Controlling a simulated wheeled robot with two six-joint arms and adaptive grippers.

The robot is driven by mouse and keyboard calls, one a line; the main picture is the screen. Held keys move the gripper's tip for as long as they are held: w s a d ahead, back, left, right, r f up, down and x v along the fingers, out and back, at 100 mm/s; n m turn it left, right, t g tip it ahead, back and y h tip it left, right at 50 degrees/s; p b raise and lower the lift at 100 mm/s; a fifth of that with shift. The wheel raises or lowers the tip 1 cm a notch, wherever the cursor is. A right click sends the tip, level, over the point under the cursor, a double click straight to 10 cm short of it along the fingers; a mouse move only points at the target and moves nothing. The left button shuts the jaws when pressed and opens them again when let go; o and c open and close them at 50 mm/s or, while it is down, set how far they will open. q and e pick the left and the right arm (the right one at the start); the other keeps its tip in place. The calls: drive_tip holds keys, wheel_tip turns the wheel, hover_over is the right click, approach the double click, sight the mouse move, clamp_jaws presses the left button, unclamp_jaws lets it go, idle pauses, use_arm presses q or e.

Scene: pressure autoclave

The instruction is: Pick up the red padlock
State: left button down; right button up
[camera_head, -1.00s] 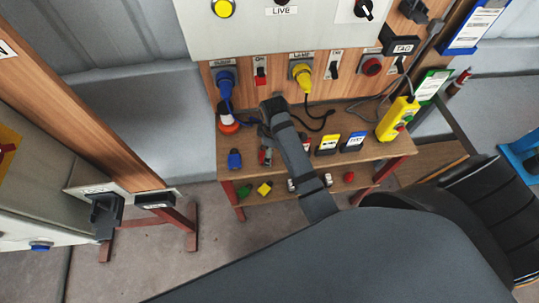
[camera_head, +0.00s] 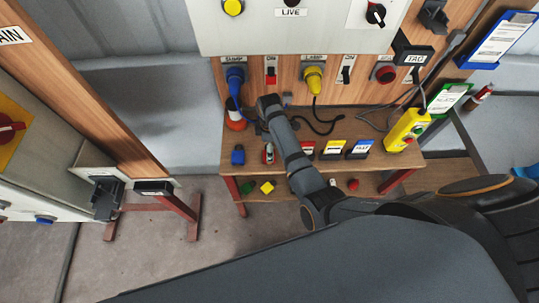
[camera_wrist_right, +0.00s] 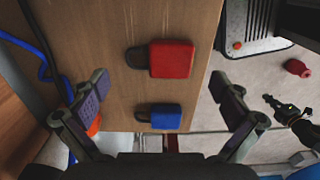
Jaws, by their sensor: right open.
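The red padlock (camera_wrist_right: 172,60) lies on the wooden tabletop in the right wrist view, its dark shackle pointing left. In the head view a red-and-grey piece beside my arm (camera_head: 268,153) seems to be the same padlock, partly hidden. My right gripper (camera_wrist_right: 162,98) is open and empty, its fingers wide apart on either side of the strip of tabletop. The padlock lies between and beyond the fingers, apart from both. In the head view my right gripper (camera_head: 268,112) is over the table near the back panel; its fingertips are unclear. My left gripper is not in view.
A blue padlock (camera_wrist_right: 166,116) lies near the red one; it also shows in the head view (camera_head: 238,155). An orange-and-white cone (camera_head: 235,119) stands at the left back. A yellow control box (camera_head: 407,129) and tags (camera_head: 359,149) are right. A lower shelf holds small coloured items.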

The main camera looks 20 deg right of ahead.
wheel_tip(320, 180, down, 4)
drive_tip(key=shift+w+r, duration=0.1)
drive_tip(key=shift+a, duration=0.1)
drive_tip(key=c, duration=1.1)
drive_tip(key=shift+s, duration=0.35)
drive_tip(key=c, duration=0.4)
